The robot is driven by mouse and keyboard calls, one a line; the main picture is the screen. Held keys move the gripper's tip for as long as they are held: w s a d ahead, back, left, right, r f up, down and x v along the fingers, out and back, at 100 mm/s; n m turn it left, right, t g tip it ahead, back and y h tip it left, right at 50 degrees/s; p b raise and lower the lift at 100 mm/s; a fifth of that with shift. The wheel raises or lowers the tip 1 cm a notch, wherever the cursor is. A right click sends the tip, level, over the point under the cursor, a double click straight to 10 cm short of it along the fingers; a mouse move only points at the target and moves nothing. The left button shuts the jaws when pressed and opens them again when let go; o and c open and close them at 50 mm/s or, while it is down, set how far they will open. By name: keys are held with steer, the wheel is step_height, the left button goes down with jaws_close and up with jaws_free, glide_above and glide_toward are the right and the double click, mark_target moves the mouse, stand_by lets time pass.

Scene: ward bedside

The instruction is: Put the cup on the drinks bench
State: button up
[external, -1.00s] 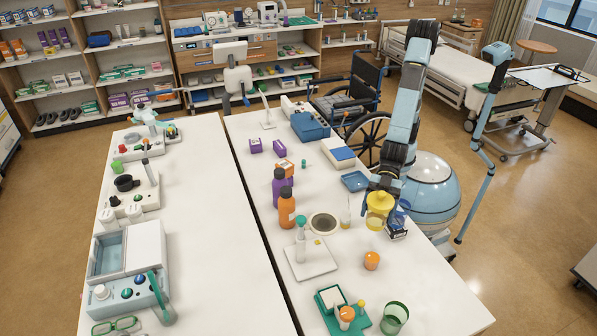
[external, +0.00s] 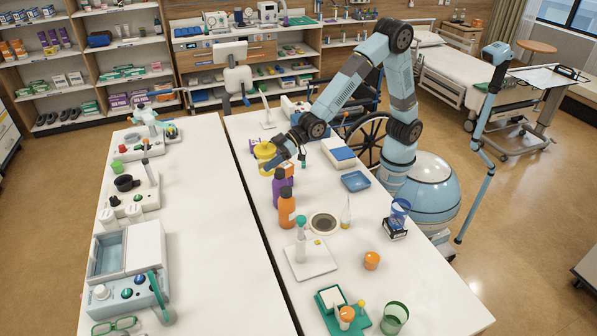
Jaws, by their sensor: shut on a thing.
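A yellow cup (external: 263,151) is held up in my gripper (external: 275,157), near the left edge of the right-hand white table. My gripper is shut on it, at its right side; the fingers are small and partly merge with the cup in the picture. The cup looks roughly upright. Two long white benches stand side by side with a narrow dark gap; no label shows which is the drinks bench. The left bench (external: 215,240) has a wide bare strip along its right side. The right bench (external: 430,290) is more crowded.
Purple (external: 279,191) and orange (external: 287,208) bottles stand just below my gripper in the picture.

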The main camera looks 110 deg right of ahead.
steer(key=w+d+m+h, duration=0.2)
steer(key=d, duration=1)
steer(key=shift+w+f, duration=3.6)
steer(key=shift+f, duration=0.2)
steer(key=shift+w+f, duration=3.55)
steer(key=shift+f, duration=1.65)
steer(key=shift+f, duration=0.1)
steer(key=o, duration=1.1)
steer(key=shift+c, duration=0.2)
